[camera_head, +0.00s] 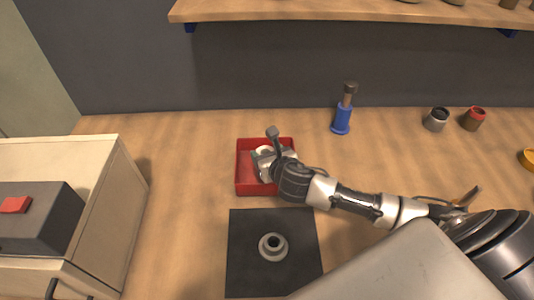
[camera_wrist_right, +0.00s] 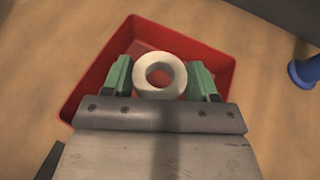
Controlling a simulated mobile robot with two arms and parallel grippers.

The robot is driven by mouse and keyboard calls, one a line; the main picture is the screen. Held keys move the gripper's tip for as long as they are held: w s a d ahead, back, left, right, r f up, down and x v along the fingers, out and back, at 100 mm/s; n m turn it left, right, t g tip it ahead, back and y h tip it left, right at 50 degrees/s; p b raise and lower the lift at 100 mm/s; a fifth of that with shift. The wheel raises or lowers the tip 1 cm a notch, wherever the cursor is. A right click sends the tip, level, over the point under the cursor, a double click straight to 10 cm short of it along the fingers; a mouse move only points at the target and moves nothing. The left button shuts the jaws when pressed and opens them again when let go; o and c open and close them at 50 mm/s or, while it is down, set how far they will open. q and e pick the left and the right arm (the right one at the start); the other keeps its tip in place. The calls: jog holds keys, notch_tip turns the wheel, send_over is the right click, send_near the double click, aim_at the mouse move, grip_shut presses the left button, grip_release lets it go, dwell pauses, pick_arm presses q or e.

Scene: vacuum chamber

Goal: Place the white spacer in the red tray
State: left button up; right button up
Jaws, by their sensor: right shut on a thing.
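The white spacer (camera_wrist_right: 141,88) is a pale ring in the right wrist view, held between the two green fingertips of my right gripper (camera_wrist_right: 160,80). The red tray (camera_head: 242,187) sits on the wooden table, and its rim (camera_wrist_right: 91,88) surrounds the spacer in the right wrist view. In the head view my right gripper (camera_head: 262,163) is over the tray and hides part of its inside. I cannot tell whether the spacer touches the tray floor. My left gripper is not in view.
A black mat (camera_head: 244,278) with a grey round part (camera_head: 273,247) lies in front of the tray. Two small cups, grey (camera_head: 436,120) and red (camera_head: 474,119), stand farther right. A cabinet (camera_head: 118,200) is at left.

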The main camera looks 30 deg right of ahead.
jog(key=shift+s+f, duration=0.15)
jog(key=shift+f, duration=0.5)
jog(key=o, duration=1)
jog(key=shift+s+f, duration=0.1)
jog(key=shift+f, duration=0.15)
jog(key=shift+r, duration=0.65)
jog(key=v, duration=1.1)
jog(key=shift+s+r, duration=0.25)
jog(key=shift+r, duration=0.2)
